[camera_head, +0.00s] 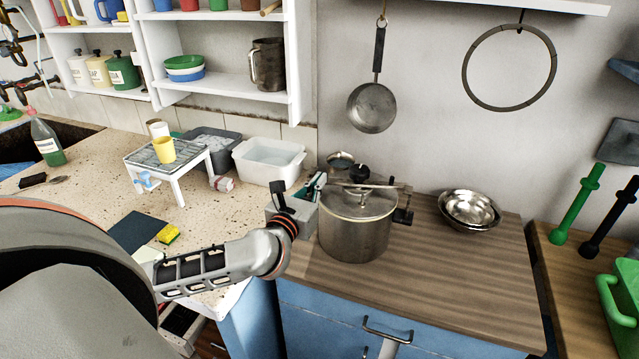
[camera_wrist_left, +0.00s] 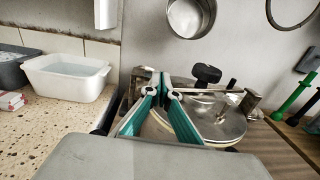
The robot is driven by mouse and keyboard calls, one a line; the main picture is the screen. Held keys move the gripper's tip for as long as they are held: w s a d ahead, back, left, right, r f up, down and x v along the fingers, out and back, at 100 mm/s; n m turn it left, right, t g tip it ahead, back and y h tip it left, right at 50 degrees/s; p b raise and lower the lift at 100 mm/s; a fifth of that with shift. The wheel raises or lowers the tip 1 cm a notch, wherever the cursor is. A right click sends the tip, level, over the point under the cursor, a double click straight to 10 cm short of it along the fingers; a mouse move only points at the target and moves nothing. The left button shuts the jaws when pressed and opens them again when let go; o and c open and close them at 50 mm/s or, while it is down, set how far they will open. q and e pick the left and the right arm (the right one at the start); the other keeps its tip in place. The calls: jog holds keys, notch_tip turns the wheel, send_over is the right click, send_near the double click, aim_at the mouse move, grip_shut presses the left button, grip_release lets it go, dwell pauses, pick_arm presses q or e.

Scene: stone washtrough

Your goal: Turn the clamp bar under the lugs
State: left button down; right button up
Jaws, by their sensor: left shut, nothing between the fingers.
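A steel pot (camera_head: 355,235) with a flat lid (camera_head: 345,207) stands on the wooden counter. In the wrist view the bar (camera_wrist_left: 217,91) runs left to right above the lid (camera_wrist_left: 228,130). A lug (camera_head: 404,207) shows at the pot's right side, near the bar's right end. Contact cannot be told.
Steel bowls (camera_head: 470,208) stand right of the pot. A white basin (camera_head: 268,158) and a small white table (camera_head: 168,160) are at the left. A pan (camera_head: 372,108) hangs on the wall behind. The counter (camera_head: 455,260) front right is clear.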

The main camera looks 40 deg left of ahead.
pick_arm(q)
jog(key=shift+w+a+r, duration=0.1)
jog(key=shift+w+a, duration=0.45)
jog(key=shift+a, duration=0.05)
jog(key=shift+w+a+m+h+b, duration=0.25)
jog(key=shift+m+h+b, duration=0.2)
jog(key=shift+h, duration=0.35)
jog(key=shift+w+m+h, duration=0.15)
jog(key=shift+m+h, duration=0.1)
jog(key=shift+h, duration=0.05)
pick_arm(e)
jog(key=shift+f, duration=0.1)
pick_arm(q)
jog(key=shift+d, duration=0.1)
